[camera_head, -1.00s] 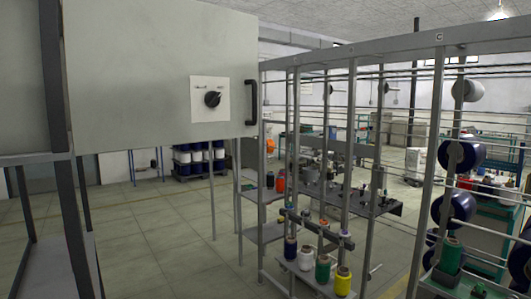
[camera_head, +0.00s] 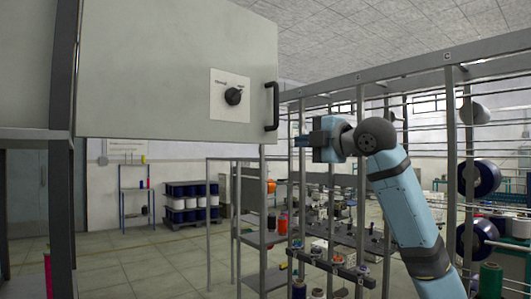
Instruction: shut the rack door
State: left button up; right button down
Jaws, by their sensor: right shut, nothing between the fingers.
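The rack door (camera_head: 160,75) is a large pale grey panel at the upper left, standing open from its hinge side by the dark post (camera_head: 68,60) at left. It bears a white plate with a black rotary knob (camera_head: 233,96). A black bar handle (camera_head: 272,107) is on its right edge. My right gripper (camera_head: 302,142) is shut and empty, just right of the handle and a little lower in the picture, apart from it as far as I can tell. It points left. My left gripper is not in view.
A metal frame with posts and rails (camera_head: 448,150) stands at right, behind my right arm, holding dark blue spools (camera_head: 480,178). Shelves with small bobbins stand below the gripper. A pallet of blue and white spools (camera_head: 192,203) is farther back.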

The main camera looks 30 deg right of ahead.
jog(key=p, duration=0.2)
send_near(258, 139)
jog(key=w, duration=0.2)
jog(key=w+a, duration=0.1)
jog(key=w, duration=0.4)
jog(key=shift+w+a+f, duration=0.15)
jog(key=shift+w, duration=0.05)
